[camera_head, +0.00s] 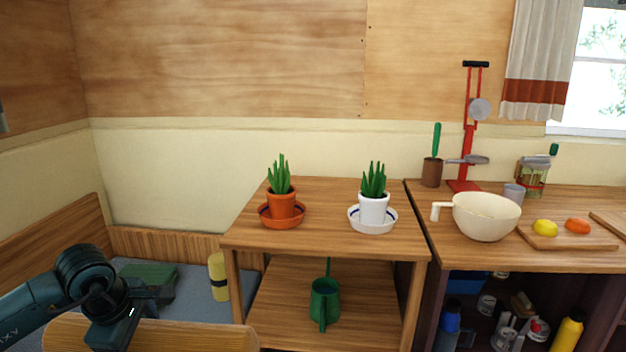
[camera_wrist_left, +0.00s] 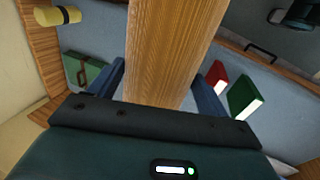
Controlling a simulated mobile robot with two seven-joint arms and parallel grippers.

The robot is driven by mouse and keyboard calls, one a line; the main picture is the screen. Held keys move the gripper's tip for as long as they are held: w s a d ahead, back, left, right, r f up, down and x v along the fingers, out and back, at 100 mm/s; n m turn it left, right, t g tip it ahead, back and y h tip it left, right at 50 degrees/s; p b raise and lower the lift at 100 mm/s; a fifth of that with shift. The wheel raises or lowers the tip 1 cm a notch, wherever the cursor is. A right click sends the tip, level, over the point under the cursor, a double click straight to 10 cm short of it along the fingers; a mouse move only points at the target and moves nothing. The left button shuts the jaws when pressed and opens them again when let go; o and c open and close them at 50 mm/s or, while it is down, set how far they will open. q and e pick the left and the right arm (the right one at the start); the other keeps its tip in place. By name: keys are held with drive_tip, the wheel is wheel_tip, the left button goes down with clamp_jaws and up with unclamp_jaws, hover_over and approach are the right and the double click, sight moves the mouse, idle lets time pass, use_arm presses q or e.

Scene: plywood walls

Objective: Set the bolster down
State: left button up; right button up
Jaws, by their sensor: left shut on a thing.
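The bolster (camera_head: 219,277), a yellow roll with a dark band, lies on the blue bench cushion (camera_head: 193,284) beside the wooden shelf table. It also shows at the upper left of the left wrist view (camera_wrist_left: 57,15). My left gripper (camera_head: 152,297) is at the lower left of the head view, apart from the bolster. In the left wrist view its fingers (camera_wrist_left: 161,90) stand on either side of a wooden board (camera_wrist_left: 170,45) and are shut on it. The board's rounded top (camera_head: 150,335) shows below the gripper. My right gripper is not in view.
A green case (camera_wrist_left: 85,72) lies on the cushion, with a red book (camera_wrist_left: 216,77) and a green book (camera_wrist_left: 243,97) across the board. The shelf table (camera_head: 325,190) holds two potted plants. A green watering can (camera_head: 324,302) stands underneath. Bare cushion lies around the bolster.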

use_arm(q)
drive_tip(key=s+d+r+m+h+p, duration=0.1)
drive_tip(key=d+m, duration=0.1)
drive_tip(key=m, duration=0.1)
drive_tip(key=s+d+r+m+p, duration=0.1)
drive_tip(key=d+m, duration=0.1)
drive_tip(key=m, duration=0.1)
drive_tip(key=s+d+r+m+g+h+p, duration=0.1)
drive_tip(key=s+d+r+m, duration=0.1)
drive_tip(key=m, duration=0.1)
drive_tip(key=shift+d+h+p, duration=0.25)
drive_tip(key=shift+h+p, duration=0.05)
drive_tip(key=shift+p, duration=0.05)
drive_tip(key=s+d+r+m+g+h+p, duration=0.1)
drive_tip(key=s+d+r+m+g+p, duration=0.1)
drive_tip(key=s+d+m, duration=0.3)
drive_tip(key=r+m+p, duration=0.1)
drive_tip(key=m, duration=0.3)
drive_tip(key=shift+d+r+g, duration=0.25)
drive_tip(key=shift+r+g, duration=0.05)
drive_tip(key=shift+r, duration=0.1)
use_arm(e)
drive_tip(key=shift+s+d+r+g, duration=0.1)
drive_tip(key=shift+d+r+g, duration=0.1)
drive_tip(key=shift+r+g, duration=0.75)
